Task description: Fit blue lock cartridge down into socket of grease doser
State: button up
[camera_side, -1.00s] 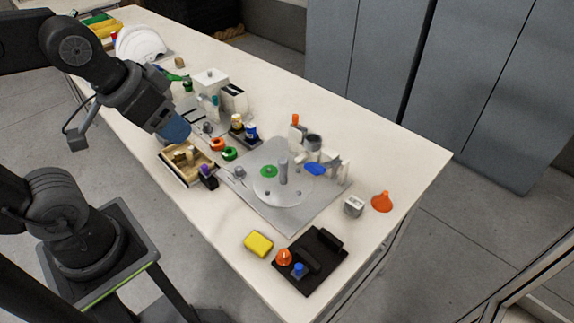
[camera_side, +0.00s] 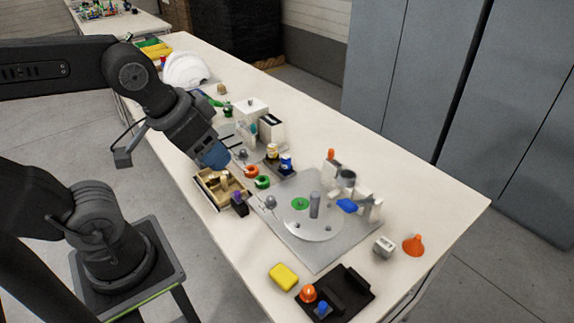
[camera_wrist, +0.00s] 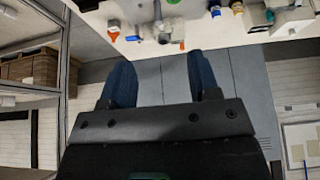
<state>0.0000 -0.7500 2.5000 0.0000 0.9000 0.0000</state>
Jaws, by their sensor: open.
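A blue cartridge (camera_side: 286,163) with a pale band stands upright beside a yellow one in a dark holder; I take it as the blue lock cartridge. It seems to show at the top of the wrist view (camera_wrist: 215,10). A white device with a grey cup (camera_side: 347,178) stands at the plate's far right edge; it may be the grease doser, but its socket is not clear. My gripper (camera_side: 216,159) is above the table's near side, left of the cartridge and apart from it. In the wrist view its two blue fingers (camera_wrist: 158,62) are spread and empty.
A grey plate (camera_side: 292,246) with a round disc and upright post fills mid-table. A wooden box (camera_side: 211,195) lies below my gripper. A yellow block (camera_side: 284,277), black tray (camera_side: 354,285) and orange funnel (camera_side: 414,245) are toward the front. White blocks (camera_side: 250,110) stand behind the cartridges.

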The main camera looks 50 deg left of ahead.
jog(key=shift+o, duration=0.4)
jog(key=n+g, duration=0.6)
jog(key=n, duration=0.9)
send_over(286, 156)
notch_tip(286, 156, down, 12)
jog(key=f, duration=0.1)
notch_tip(286, 156, down, 7)
jog(key=shift+w+d+f, duration=0.1)
jog(key=shift+w+f, duration=0.05)
jog(key=shift+s+f, duration=0.2)
jog(key=shift+f, duration=2.75)
